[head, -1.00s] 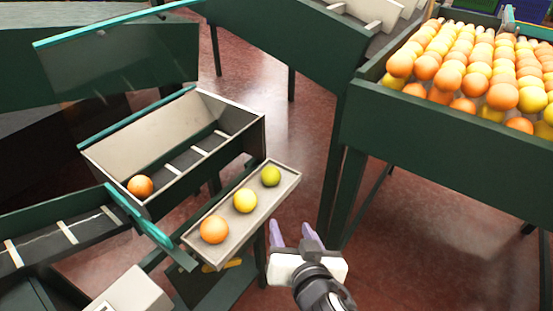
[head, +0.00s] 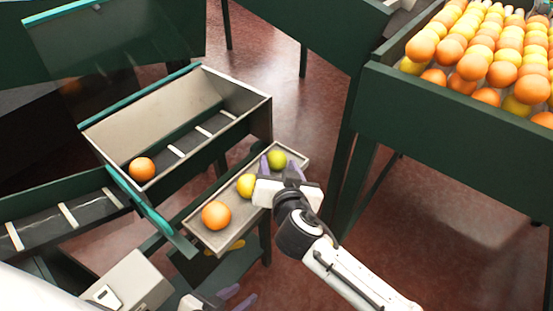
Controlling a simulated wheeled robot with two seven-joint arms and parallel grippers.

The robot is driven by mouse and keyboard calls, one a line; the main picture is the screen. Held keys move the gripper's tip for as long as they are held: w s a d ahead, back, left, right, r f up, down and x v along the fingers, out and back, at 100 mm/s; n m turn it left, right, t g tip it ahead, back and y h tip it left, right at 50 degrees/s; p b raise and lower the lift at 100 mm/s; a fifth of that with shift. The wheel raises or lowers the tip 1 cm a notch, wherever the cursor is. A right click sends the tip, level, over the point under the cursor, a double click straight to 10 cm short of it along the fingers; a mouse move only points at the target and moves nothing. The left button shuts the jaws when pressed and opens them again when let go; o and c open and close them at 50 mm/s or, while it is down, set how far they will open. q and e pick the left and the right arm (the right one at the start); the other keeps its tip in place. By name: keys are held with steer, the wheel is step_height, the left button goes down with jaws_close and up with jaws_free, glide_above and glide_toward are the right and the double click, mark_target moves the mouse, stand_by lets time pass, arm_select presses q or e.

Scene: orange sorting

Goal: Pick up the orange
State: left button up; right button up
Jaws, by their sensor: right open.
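An orange fruit (head: 216,215) lies at the near end of a narrow tray (head: 225,241). A yellow fruit (head: 247,186) sits in the middle, partly hidden by my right gripper, and a yellow-green fruit (head: 277,159) at the far end. My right gripper (head: 279,163) is open and empty over the tray's right side, its fingers pointing toward the yellow-green fruit. I cannot tell whether it touches any fruit. My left gripper (head: 243,292) is at the bottom edge, below the tray; its purple fingers are apart and look empty.
Another orange fruit (head: 141,169) lies in the open grey-lined bin (head: 150,108) left of the tray. A conveyor (head: 35,232) with white slats is at the left. A large dark green crate (head: 450,120) full of fruit stands at the right. Red floor shows between them.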

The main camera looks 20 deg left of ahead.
steer(key=shift+w+a+f, duration=0.2)
steer(key=shift+w, duration=0.25)
steer(key=c, duration=0.8)
steer(key=shift+c, duration=0.2)
steer(key=shift+r, duration=0.15)
